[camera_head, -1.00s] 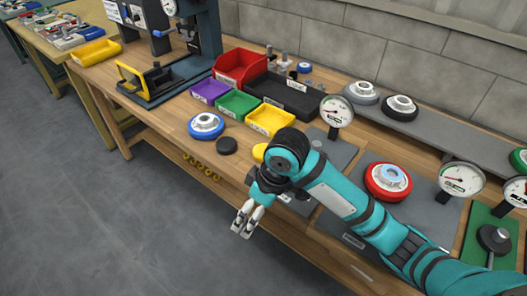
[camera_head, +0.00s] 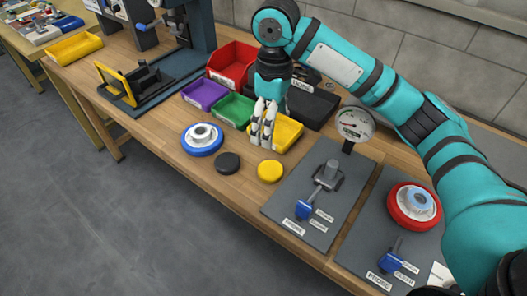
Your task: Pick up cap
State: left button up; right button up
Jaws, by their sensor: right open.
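Two flat round caps lie on the wooden bench: a black cap (camera_head: 228,163) and a yellow cap (camera_head: 270,171) to its right. Which one the task means, I cannot tell. My right gripper (camera_head: 262,141) points down with its pale fingers apart and nothing between them. In the picture it shows just above the two caps and in front of the yellow bin (camera_head: 288,133), partly covering it. It is not touching either cap. My left gripper is not in view.
A blue ring with a metal hub (camera_head: 202,139) sits left of the caps. Purple (camera_head: 204,94), green (camera_head: 234,109) and red (camera_head: 233,62) bins stand behind. A grey plate with a clamp (camera_head: 315,195) and a gauge (camera_head: 354,124) are at the right.

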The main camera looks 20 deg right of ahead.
jog(key=f, duration=0.1)
send_over(271, 169)
jog(key=f, duration=0.7)
jog(key=shift+s+f, duration=0.2)
jog(key=shift+s, duration=0.05)
notch_tip(271, 169, down, 2)
jog(key=shift+w+f, duration=0.15)
jog(key=shift+f, duration=0.95)
notch_tip(271, 169, down, 4)
jog(key=shift+r, duration=0.2)
jog(key=shift+f, duration=0.25)
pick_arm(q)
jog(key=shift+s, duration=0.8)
pick_arm(e)
jog(key=c, duration=1.1)
